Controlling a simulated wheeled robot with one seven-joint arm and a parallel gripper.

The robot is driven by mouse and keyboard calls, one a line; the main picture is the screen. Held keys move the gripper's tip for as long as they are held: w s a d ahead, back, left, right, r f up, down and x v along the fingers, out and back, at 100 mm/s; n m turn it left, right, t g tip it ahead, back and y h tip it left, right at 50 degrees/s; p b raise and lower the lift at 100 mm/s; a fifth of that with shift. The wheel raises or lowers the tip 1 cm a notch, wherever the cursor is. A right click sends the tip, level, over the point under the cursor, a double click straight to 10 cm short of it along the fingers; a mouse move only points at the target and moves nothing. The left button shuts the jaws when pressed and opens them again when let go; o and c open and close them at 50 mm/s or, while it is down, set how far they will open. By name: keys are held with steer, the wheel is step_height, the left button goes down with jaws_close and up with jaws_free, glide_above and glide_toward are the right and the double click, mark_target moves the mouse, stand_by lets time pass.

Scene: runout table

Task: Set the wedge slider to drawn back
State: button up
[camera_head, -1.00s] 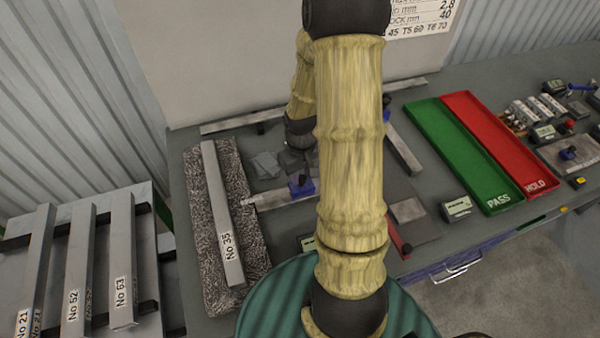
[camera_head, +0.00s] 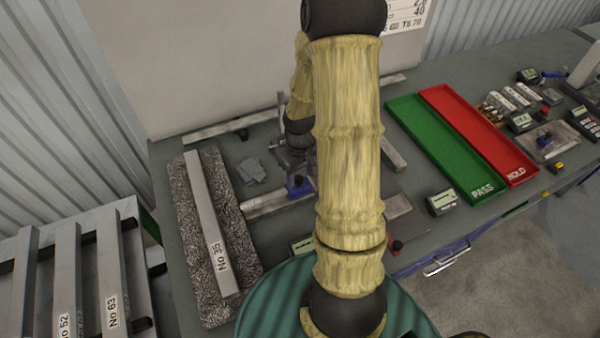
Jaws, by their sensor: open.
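A blue block with a dark knob (camera_head: 298,187) sits on a pale metal rail (camera_head: 262,208) left of my forearm; it looks like the wedge slider, but I cannot read its setting. My arm's near link hides the rail's right end. My gripper (camera_head: 290,158) is just behind and above the blue block, below my dark wrist. It is small and partly hidden by my arm. Its jaws are open, and I see nothing held in them. I cannot tell whether it touches the block.
A grey bar marked No 35 (camera_head: 207,220) lies on a speckled slab (camera_head: 190,250) at left. Green PASS (camera_head: 425,135) and red HOLD (camera_head: 470,130) trays lie at right. A small display box (camera_head: 441,203) stands before them. More bars (camera_head: 110,270) rest on a lower-left rack.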

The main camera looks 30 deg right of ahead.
mark_target(300, 177)
steer(key=shift+a, duration=0.15)
step_height(300, 177, up, 17)
steer(key=shift+r+b, duration=0.2)
steer(key=shift+b, duration=0.2)
stand_by(0.6)
steer(key=s+a+f+t, duration=0.1)
steer(key=s+a+f, duration=0.1)
steer(key=a, duration=0.4)
steer(key=s+a+f+m+t, duration=0.1)
steer(key=s+a+f, duration=0.2)
steer(key=a, duration=0.4)
steer(key=shift+s+t, duration=0.3)
steer(key=shift+s, duration=0.55)
